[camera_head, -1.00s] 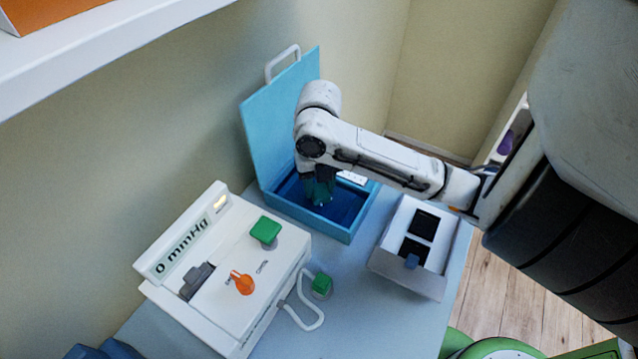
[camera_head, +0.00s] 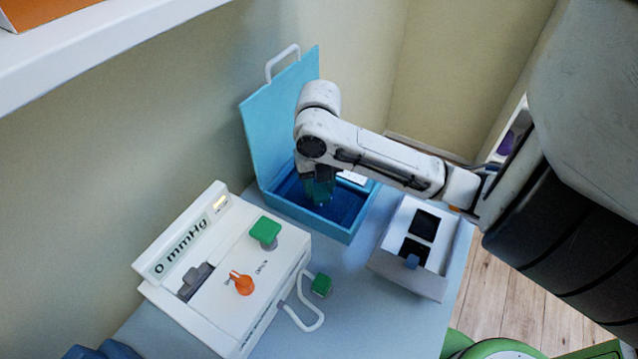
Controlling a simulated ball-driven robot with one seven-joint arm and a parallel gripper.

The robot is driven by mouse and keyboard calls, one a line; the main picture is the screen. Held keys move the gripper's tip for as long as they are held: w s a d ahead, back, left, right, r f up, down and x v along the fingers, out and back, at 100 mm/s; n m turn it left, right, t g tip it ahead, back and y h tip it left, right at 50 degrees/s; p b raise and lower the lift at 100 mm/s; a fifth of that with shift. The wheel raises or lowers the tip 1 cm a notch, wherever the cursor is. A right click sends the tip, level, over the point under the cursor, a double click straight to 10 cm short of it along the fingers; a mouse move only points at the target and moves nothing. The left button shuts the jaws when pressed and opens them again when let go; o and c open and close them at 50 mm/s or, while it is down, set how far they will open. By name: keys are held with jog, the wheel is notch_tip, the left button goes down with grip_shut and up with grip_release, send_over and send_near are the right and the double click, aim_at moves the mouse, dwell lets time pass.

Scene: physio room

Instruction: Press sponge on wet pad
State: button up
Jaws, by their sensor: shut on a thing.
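My gripper (camera_head: 318,190) points down into an open blue box (camera_head: 349,237) with its lid raised at the back. It is shut on a teal-green thing, likely the sponge (camera_head: 321,194), whose outline is partly hidden by the fingers. The floor of the box is dark blue; I cannot tell a wet pad apart from it, nor whether the sponge touches it.
A white device (camera_head: 216,275) reading "0 mmHg", with a green knob (camera_head: 265,231) and an orange knob (camera_head: 241,283), stands left of the box. A white tray (camera_head: 447,265) with dark slots stands right. A shelf (camera_head: 90,50) hangs upper left.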

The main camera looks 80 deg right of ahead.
aim_at(319, 189)
jog(key=shift+r+p, duration=2.35)
jog(key=shift+r, duration=1.15)
